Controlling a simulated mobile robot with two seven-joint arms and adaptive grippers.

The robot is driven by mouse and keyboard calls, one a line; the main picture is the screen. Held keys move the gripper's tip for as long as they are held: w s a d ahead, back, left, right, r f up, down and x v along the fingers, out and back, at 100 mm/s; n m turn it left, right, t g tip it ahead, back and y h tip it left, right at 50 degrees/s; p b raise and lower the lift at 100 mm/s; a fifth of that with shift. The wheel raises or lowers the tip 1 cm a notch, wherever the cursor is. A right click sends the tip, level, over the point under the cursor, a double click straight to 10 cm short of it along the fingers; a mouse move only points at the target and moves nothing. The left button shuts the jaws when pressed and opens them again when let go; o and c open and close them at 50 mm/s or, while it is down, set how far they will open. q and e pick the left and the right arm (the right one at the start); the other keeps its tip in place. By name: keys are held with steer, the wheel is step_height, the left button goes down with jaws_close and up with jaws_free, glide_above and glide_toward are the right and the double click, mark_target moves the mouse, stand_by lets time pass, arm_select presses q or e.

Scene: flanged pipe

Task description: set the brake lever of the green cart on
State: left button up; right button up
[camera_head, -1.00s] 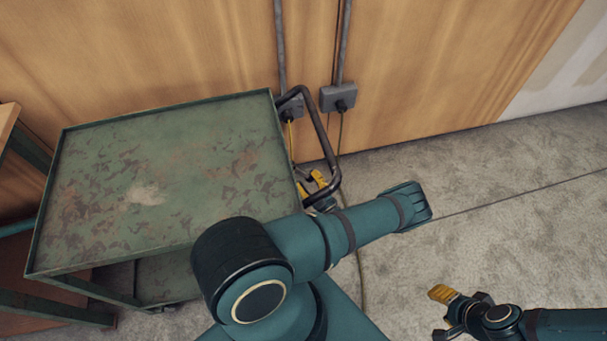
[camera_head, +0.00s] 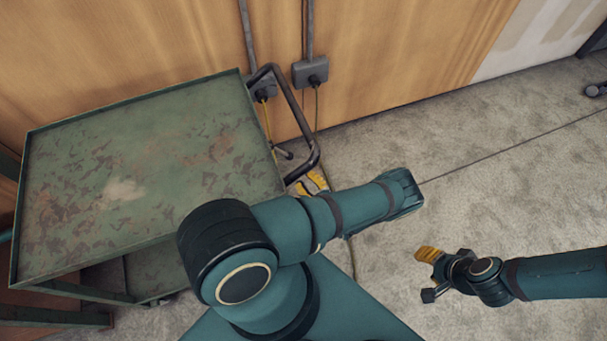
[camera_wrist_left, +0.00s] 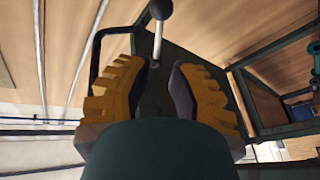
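The green cart (camera_head: 150,165) stands at the left with a worn, flat top and a black bent push handle (camera_head: 301,118) at its right end. Its brake lever (camera_head: 283,153) shows as a small grey stick below the handle.
A wooden wall with grey socket boxes (camera_head: 310,71) and hanging cables stands behind the cart. A thin line or cable crosses the grey floor (camera_head: 480,190). The floor to the right is mostly clear. A dark object (camera_head: 596,90) shows at the right edge.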

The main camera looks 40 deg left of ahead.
arm_select(q)
steer(key=shift+a+r+n, duration=0.1)
steer(key=shift+n, duration=0.5)
jaws_close()
steer(key=w+a+r+m+g+h+p, duration=0.3)
steer(key=w+r+m+h, duration=0.2)
steer(key=r+m+h, duration=0.25)
steer(key=w+a+r+m+g+h+p, duration=0.25)
steer(key=w+r+m+g+h, duration=0.2)
steer(key=r+m+h, duration=0.35)
steer(key=n+h, duration=0.1)
glide_above(290, 153)
steer(key=w+d, duration=0.2)
steer(key=w, duration=0.1)
steer(key=shift+t, duration=0.35)
steer(key=f, duration=0.9)
steer(key=shift+s+d+f, duration=0.15)
steer(key=shift+s+f, duration=0.1)
steer(key=shift+f, duration=0.1)
steer(key=shift+s+a+f+b, duration=0.3)
steer(key=shift+s+a+f, duration=0.6)
steer(key=shift+s+a, duration=0.25)
